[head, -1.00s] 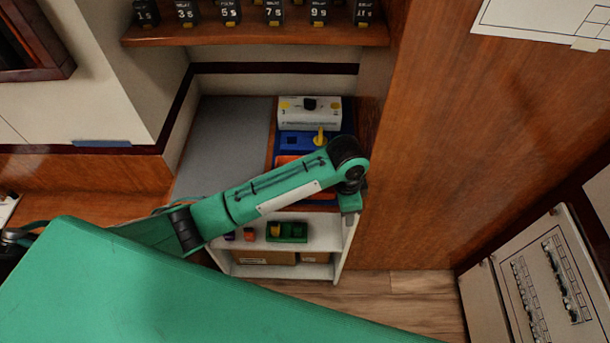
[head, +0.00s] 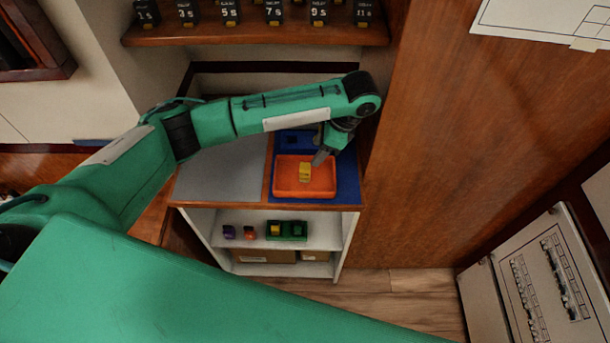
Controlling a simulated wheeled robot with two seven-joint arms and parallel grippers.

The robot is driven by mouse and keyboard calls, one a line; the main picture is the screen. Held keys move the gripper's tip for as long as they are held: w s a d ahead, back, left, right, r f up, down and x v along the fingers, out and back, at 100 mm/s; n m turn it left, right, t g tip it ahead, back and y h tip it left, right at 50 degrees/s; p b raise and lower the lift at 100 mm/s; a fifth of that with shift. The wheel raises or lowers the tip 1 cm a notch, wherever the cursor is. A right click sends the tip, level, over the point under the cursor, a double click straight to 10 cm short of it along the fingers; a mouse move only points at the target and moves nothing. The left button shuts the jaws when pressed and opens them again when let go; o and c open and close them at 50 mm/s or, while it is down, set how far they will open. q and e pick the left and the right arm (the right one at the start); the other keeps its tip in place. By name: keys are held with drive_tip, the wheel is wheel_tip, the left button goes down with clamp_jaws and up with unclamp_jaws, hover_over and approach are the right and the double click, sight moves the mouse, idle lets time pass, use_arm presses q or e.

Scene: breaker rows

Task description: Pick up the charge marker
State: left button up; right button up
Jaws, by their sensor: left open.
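A small yellow piece (head: 305,172), perhaps the charge marker, sits in the orange tray (head: 283,192) on the blue mat (head: 348,180). No label on it is readable. My left gripper (head: 319,158) points down at the upper right of the yellow piece, very close to it in the picture. Its jaws are open; I cannot tell whether they touch the piece. A blue tray (head: 291,142) behind the orange one is partly hidden by my left arm. My right gripper is not in view.
On the shelf below are a purple block (head: 229,232), an orange block (head: 250,233) and a green tray (head: 293,230) with a yellow piece in it. A wooden panel (head: 450,170) stands close on the right. The grey mat (head: 225,172) is clear.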

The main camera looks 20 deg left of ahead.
sight(305, 166)
use_arm(q)
drive_tip(key=p+x, duration=0.1)
drive_tip(key=x, duration=0.4)
drive_tip(key=shift+f, duration=0.15)
drive_tip(key=shift+s+a+f+p, duration=0.15)
drive_tip(key=shift+a+f+p, duration=0.1)
drive_tip(key=shift+f+p, duration=0.25)
drive_tip(key=p+x, duration=0.1)
drive_tip(key=x, duration=0.2)
drive_tip(key=shift+s+a+f+p, duration=0.15)
drive_tip(key=shift+a+f+p, duration=0.05)
drive_tip(key=shift+p, duration=0.1)
drive_tip(key=shift+a+f, duration=0.1)
drive_tip(key=shift+f, duration=0.4)
drive_tip(key=c, duration=1)
drive_tip(key=shift+c, duration=0.4)
